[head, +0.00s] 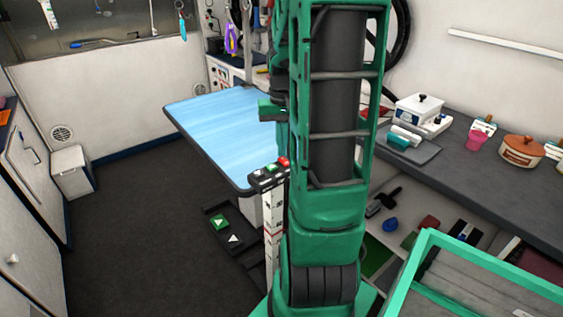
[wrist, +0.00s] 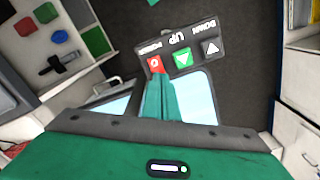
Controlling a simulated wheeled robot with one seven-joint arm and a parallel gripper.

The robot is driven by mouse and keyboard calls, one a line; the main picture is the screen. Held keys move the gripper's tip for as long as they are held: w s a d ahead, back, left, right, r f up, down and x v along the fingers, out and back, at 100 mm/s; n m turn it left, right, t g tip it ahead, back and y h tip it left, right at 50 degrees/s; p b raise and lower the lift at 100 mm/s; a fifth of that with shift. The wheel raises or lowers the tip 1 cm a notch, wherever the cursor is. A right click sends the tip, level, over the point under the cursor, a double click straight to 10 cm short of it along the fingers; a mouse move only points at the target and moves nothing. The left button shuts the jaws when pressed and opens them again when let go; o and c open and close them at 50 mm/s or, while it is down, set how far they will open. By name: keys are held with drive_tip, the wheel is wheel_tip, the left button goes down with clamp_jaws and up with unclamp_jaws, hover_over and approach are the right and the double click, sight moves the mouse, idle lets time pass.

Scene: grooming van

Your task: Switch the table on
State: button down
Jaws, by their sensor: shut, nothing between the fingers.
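The grooming table (head: 215,120) has a light blue top with a dark rim. A dark control panel (head: 262,183) with red, green and white buttons sits by its near corner on a pale post. In the wrist view the panel (wrist: 197,63) reads POWER, UP and DOWN upside down. The red power button (wrist: 155,64) is at its left, the green up button (wrist: 182,59) in the middle, the white down button (wrist: 210,47) at right. My gripper (wrist: 160,78) is shut and empty, its green fingertips beside the red button in the picture. I cannot tell whether they touch it.
Foot pedals (head: 225,230) with green and white arrows lie on the floor by the post. A grey counter (head: 460,165) with pots and a tray runs along the right. The floor (head: 125,230) at left is clear.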

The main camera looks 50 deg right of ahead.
drive_tip(key=shift+f, duration=0.7)
idle(0.6)
wheel_tip(320, 180, up, 7)
idle(0.9)
idle(0.5)
drive_tip(key=s+a+f+n, duration=0.2)
drive_tip(key=s+a, duration=1.1)
drive_tip(key=a, duration=0.3)
drive_tip(key=shift+s+a, duration=0.4)
